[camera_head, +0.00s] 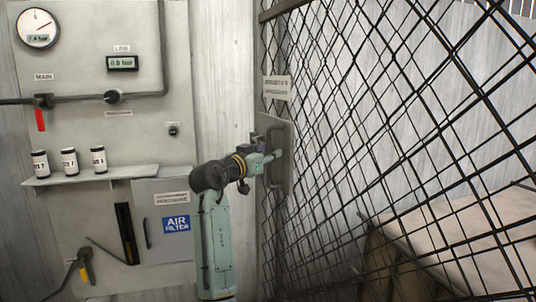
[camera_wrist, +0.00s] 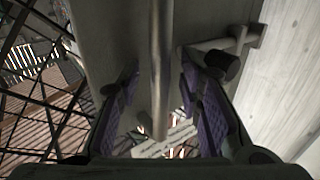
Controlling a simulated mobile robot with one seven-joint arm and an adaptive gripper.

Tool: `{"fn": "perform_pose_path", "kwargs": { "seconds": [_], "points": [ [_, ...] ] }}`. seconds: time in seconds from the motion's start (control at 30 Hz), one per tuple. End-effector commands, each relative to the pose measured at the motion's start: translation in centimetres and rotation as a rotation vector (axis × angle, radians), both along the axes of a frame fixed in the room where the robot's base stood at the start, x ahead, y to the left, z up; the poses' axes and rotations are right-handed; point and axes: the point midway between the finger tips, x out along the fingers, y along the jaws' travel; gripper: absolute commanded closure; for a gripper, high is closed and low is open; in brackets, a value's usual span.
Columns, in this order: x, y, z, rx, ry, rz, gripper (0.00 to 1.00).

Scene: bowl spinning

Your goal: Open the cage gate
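The cage gate (camera_head: 385,130) is a black diamond mesh filling the right of the head view. A grey plate (camera_head: 288,135) is fixed at its left edge, under a small label sign. My gripper (camera_head: 271,155) is at this plate. In the wrist view my gripper (camera_wrist: 162,108) is open, with purple pads left and right of a vertical grey handle bar (camera_wrist: 161,55). Gaps show between the bar and both pads. A latch bolt with a dark round knob (camera_wrist: 224,64) lies just right of the bar, close to the right finger. The gate looks closed; its edge is partly hidden by my arm.
A wall panel on the left carries a gauge (camera_head: 38,28), a pipe with a red-handled valve (camera_head: 41,118), and a shelf (camera_head: 90,175) with three canisters. An air filter box (camera_head: 160,240) is below. A covered table (camera_head: 470,235) stands behind the mesh.

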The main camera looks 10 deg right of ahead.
Motion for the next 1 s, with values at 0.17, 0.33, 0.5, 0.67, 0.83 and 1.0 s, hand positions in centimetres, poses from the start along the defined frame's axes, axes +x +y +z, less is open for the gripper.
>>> {"fn": "perform_pose_path", "kwargs": {
  "seconds": [0.17,0.33,0.5,0.67,0.83,1.0],
  "points": [
    [-0.3,0.3,-0.1,0.0,0.0,0.0,0.67],
    [-2.0,2.2,-0.1,0.001,-0.001,0.003,0.67],
    [-4.6,4.9,0.0,0.0,-0.001,0.003,0.67],
    [-6.7,7.1,0.0,0.001,-0.001,0.002,0.67],
    [-8.0,8.3,0.0,0.0,0.0,0.001,0.67],
    [-8.4,8.7,0.0,0.0,0.0,0.0,0.67]
  ]
}}
